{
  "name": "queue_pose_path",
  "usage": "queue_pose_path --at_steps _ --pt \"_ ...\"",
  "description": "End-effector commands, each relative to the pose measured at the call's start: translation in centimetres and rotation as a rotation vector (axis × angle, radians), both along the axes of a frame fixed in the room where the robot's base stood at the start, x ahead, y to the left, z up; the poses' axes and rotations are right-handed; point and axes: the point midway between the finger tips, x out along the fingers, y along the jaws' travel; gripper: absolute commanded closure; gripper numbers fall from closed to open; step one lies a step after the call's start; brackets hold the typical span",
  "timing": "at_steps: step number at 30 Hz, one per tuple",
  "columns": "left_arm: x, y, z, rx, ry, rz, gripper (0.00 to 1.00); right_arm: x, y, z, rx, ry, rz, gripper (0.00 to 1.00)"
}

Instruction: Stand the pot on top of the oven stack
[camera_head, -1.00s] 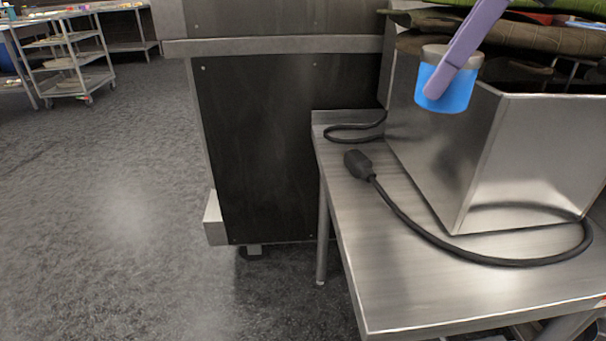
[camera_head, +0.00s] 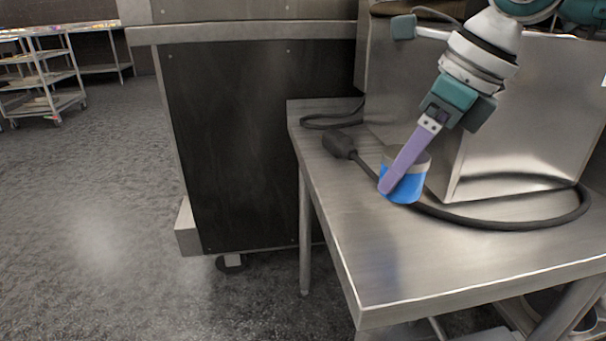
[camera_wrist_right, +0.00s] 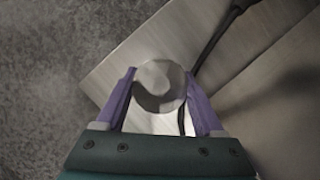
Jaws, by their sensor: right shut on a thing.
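The pot (camera_head: 408,189) is a small blue cup-like vessel with a grey rim. My right gripper (camera_head: 392,184) has purple fingers and is shut on it. In the right wrist view the pot (camera_wrist_right: 159,88) is seen from above between both fingers (camera_wrist_right: 161,76). The pot is low over the steel table, in front of the steel box; I cannot tell if it touches the tabletop. A tall unit (camera_head: 235,140) with a dark side panel and steel trim stands left of the table. Its top is out of view, and I cannot tell if it is the oven stack. My left gripper is not in view.
The steel table (camera_head: 400,270) has a clear front left part. A black cord with a plug (camera_head: 339,144) curves across it behind the pot. A steel box (camera_head: 530,120) stands on the table at the right. Open floor lies left, with a shelf cart (camera_head: 45,80) far back.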

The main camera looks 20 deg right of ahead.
Motion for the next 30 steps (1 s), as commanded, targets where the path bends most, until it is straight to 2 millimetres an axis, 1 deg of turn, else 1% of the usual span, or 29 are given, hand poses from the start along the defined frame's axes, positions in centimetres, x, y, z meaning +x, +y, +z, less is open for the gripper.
queue_pose_path --at_steps 5,9,12,19,23,24,30 --pt "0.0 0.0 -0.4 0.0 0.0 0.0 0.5 0.0 0.1 -1.3 0.001 0.0 0.0 0.95" --pt "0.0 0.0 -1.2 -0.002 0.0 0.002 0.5 0.0 0.1 -3.7 0.001 0.002 0.001 0.95" --pt "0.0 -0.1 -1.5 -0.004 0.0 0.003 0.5 0.0 0.0 -4.9 0.001 0.0 0.0 0.95" --pt "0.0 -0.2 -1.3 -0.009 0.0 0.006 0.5 0.0 0.0 -4.8 0.0 -0.001 0.001 0.95" --pt "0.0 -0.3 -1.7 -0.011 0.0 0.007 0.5 0.0 0.0 -5.2 0.0 -0.001 0.001 0.95" --pt "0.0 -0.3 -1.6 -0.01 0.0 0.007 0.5 0.0 0.0 -5.1 0.0 0.0 0.001 0.27" --pt "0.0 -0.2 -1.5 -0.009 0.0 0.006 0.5 0.0 0.0 -5.1 0.0 0.0 0.001 0.05"
